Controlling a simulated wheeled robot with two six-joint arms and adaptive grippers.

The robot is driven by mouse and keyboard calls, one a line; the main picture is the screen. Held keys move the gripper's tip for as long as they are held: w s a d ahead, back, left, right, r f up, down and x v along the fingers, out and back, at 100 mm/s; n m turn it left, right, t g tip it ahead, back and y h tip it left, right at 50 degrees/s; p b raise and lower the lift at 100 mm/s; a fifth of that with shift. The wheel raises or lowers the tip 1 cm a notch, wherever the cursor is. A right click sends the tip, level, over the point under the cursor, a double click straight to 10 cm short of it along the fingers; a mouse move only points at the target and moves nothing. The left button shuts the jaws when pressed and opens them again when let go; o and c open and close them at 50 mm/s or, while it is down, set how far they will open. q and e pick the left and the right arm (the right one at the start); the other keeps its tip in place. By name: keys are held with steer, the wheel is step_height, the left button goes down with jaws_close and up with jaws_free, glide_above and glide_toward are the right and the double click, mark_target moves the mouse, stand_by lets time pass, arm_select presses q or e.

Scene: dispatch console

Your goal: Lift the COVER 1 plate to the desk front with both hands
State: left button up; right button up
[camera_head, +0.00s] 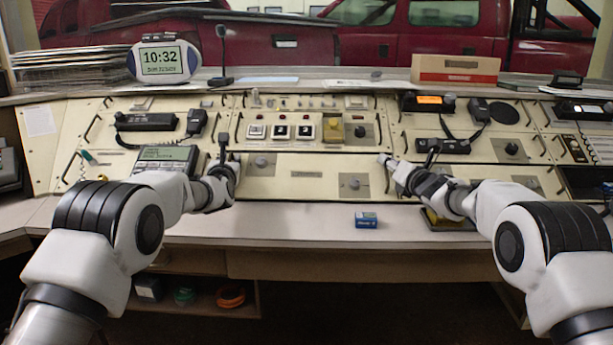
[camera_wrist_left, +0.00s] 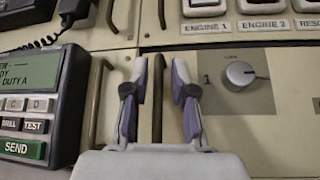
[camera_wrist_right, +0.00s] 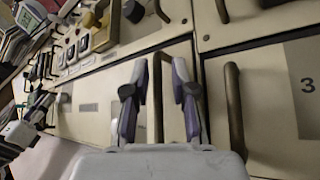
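The COVER 1 plate (camera_head: 310,188) is the wide cream panel in the console's lower middle, with two knobs on grey squares. The plate lies in the console; I cannot tell whether the fingers touch the handles.
The desk front (camera_head: 290,222) is mostly clear, with a small blue box (camera_head: 366,220) on it. A grey terminal (camera_wrist_left: 35,95) stands close left of my left gripper. A neighbouring panel's handle (camera_wrist_right: 235,108) is close right of my right gripper. Switches (camera_head: 282,131) sit above the plate.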

arm_select(q)
steer(key=shift+w+a, duration=0.1)
steer(key=shift+w, duration=0.55)
arm_select(e)
steer(key=shift+w+a+r, duration=0.1)
steer(key=shift+w+a, duration=0.15)
steer(key=shift+w, duration=0.35)
arm_select(q)
steer(key=shift+r, duration=0.1)
jaws_close()
arm_select(e)
jaws_close()
arm_select(q)
steer(key=shift+r, duration=0.1)
arm_select(e)
steer(key=shift+r, duration=0.1)
